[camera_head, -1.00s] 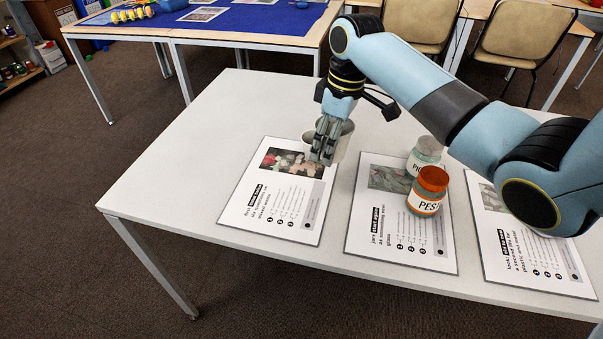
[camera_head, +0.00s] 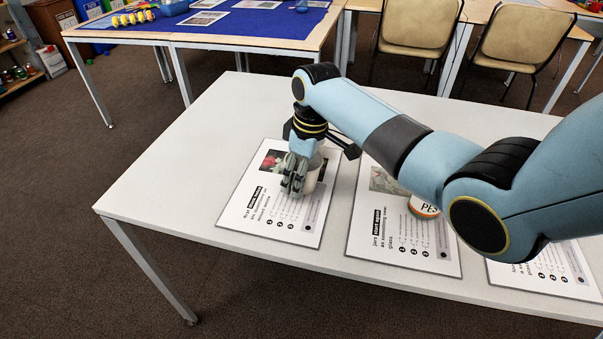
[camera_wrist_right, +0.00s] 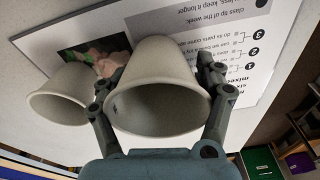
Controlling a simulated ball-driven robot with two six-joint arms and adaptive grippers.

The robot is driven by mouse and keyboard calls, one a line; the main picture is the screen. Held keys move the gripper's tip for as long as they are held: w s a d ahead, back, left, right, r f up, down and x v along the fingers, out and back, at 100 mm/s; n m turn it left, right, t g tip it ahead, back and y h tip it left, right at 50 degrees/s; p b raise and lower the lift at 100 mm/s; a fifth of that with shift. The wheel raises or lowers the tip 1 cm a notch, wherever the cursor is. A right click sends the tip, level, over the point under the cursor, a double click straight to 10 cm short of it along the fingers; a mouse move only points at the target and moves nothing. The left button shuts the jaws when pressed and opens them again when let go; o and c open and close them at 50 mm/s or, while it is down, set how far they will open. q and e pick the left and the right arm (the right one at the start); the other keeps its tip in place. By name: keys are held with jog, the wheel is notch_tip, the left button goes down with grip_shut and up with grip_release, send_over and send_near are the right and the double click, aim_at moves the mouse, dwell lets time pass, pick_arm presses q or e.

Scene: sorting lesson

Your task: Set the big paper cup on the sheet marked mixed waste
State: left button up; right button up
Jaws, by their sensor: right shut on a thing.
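My right gripper (camera_head: 293,188) is shut on a pale paper cup (camera_head: 313,173), low over the left sheet (camera_head: 240,207), whose text ends in mixed waste. In the right wrist view the cup (camera_wrist_right: 158,100) sits between the two fingers (camera_wrist_right: 160,72), its open mouth towards the camera. The sheet (camera_wrist_right: 262,60) lies beyond it. Whether the cup's base touches the sheet I cannot tell. A second pale cup (camera_wrist_right: 62,100) stands left of the held one in that view, by the photo end of the sheet. My left gripper is not in view.
The middle sheet (camera_head: 365,235) bears a jar (camera_head: 424,208) partly hidden by my right arm. A third sheet (camera_head: 540,265) lies at the right. The white table (camera_head: 165,190) is clear left of the sheets. A blue-topped table (camera_head: 240,25) and chairs (camera_head: 418,25) stand behind.

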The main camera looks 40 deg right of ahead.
jog(key=o, duration=0.8)
jog(key=shift+o, duration=0.2)
notch_tip(320, 180, up, 12)
jog(key=s+d+p, duration=0.1)
jog(key=p, duration=0.1)
jog(key=shift+s, duration=0.1)
